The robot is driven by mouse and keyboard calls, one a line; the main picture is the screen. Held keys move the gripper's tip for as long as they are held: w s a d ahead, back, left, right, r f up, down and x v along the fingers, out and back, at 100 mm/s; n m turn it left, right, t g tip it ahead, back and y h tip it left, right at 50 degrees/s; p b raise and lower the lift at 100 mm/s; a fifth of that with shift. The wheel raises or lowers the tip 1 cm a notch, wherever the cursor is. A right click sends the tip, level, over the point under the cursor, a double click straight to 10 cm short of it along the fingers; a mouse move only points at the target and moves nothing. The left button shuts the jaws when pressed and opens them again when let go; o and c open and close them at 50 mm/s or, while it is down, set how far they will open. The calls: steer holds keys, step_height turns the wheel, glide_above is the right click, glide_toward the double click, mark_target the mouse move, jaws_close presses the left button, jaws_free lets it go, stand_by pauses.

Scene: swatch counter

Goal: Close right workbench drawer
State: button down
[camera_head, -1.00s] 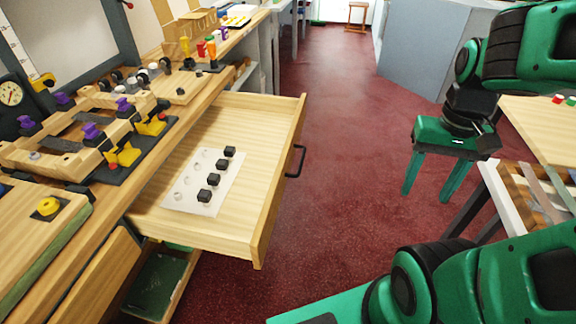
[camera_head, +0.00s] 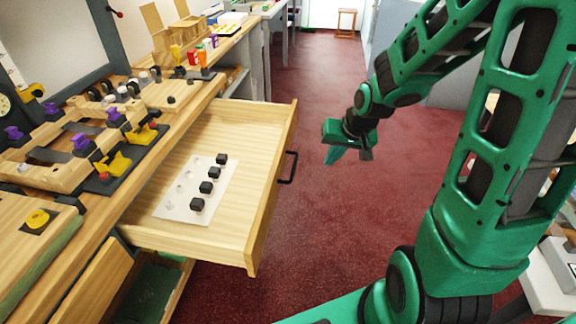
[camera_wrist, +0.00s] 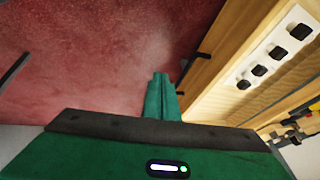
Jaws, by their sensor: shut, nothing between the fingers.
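The right workbench drawer (camera_head: 222,137) is pulled well out from the bench in the head view. A black handle (camera_head: 287,167) sits on its front panel. Inside lies a white sheet (camera_head: 180,205) with several black knobs. My gripper (camera_head: 333,155) is shut and empty, to the right of the drawer front and apart from it, over the red floor. In the wrist view my gripper (camera_wrist: 158,85) points toward the drawer side, with the handle (camera_wrist: 190,72) just to its right and the drawer front (camera_wrist: 222,52) beyond.
The workbench top (camera_head: 180,110) holds wooden fixtures, purple and yellow clamps and bottles. Below, another drawer (camera_head: 150,290) with a green inside is partly open. The red floor (camera_head: 330,230) in front of the drawer is clear.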

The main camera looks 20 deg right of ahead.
steer(key=shift+w+a+f+m+t+y, duration=0.1)
steer(key=shift+w+a+f+t+y, duration=0.25)
steer(key=shift+w+a+f, duration=1.3)
steer(key=shift+w+a+f+m+t+y, duration=0.1)
steer(key=shift+w+a+f+t+y, duration=0.2)
steer(key=shift+w+a+f, duration=1.35)
steer(key=shift+w+a+f+m+t+y, duration=0.1)
steer(key=shift+w+a+f+t+y, duration=0.45)
steer(key=shift+w+f, duration=1.95)
steer(key=shift+w+a+r+h, duration=0.2)
steer(key=shift+w+r+h, duration=0.1)
steer(key=shift+w+r, duration=0.1)
